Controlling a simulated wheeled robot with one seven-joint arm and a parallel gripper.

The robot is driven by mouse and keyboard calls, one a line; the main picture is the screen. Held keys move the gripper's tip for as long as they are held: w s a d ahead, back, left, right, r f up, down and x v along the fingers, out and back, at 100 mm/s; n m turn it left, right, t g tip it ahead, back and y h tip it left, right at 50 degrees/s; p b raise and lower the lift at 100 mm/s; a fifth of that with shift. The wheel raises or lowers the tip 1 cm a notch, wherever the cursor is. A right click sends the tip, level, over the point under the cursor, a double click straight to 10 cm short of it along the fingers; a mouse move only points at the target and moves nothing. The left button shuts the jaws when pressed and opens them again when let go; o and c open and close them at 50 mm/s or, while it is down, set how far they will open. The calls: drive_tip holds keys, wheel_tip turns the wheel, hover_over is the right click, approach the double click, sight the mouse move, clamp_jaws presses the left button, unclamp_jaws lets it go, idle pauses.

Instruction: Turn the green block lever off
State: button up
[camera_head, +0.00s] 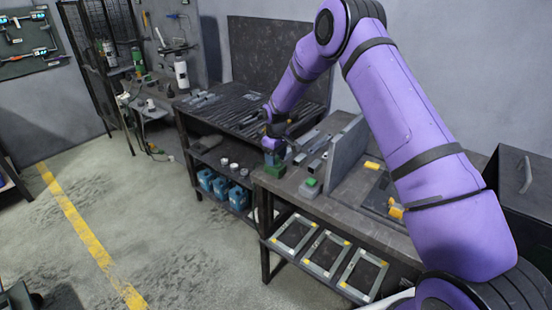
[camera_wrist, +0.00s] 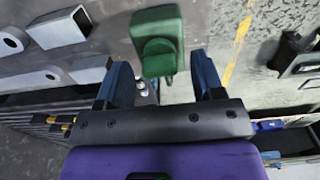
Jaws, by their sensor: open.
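The green block (camera_wrist: 156,26) shows at the top centre of the wrist view, with its rounded green lever (camera_wrist: 158,58) on the side facing my gripper. My gripper (camera_wrist: 161,68) is open, its two blue fingers on either side of the lever, which shows between them. I cannot tell whether either finger touches it. In the head view the green block (camera_head: 275,171) sits at the near left corner of the workbench, and my gripper (camera_head: 274,156) is right above or beside it. The lever is too small to make out there.
A grey block with a green top (camera_head: 310,187) stands to the right on the workbench (camera_head: 290,199). A grey upright panel (camera_head: 346,150) rises behind it. Grey metal brackets (camera_wrist: 60,28) lie left in the wrist view. Blue containers (camera_head: 238,197) stand on a lower shelf; the floor at left is open.

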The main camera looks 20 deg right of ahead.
wheel_tip(320, 180, up, 10)
idle(0.4)
drive_tip(key=s+d+r+m+t, duration=0.1)
drive_tip(key=s+d+r+m, duration=0.1)
drive_tip(key=s+r, duration=0.95)
drive_tip(key=s+d+r+m+t, duration=0.1)
drive_tip(key=s+d+r+t, duration=0.1)
drive_tip(key=s+r, duration=0.9)
drive_tip(key=s+d+r+m+t, duration=0.1)
drive_tip(key=s+r+m, duration=0.1)
drive_tip(key=s, duration=1.1)
drive_tip(key=s+d+r+m+t, duration=0.1)
drive_tip(key=s+r, duration=0.3)
drive_tip(key=s, duration=0.9)
drive_tip(key=shift+d+m, duration=0.4)
drive_tip(key=shift+m, duration=0.3)
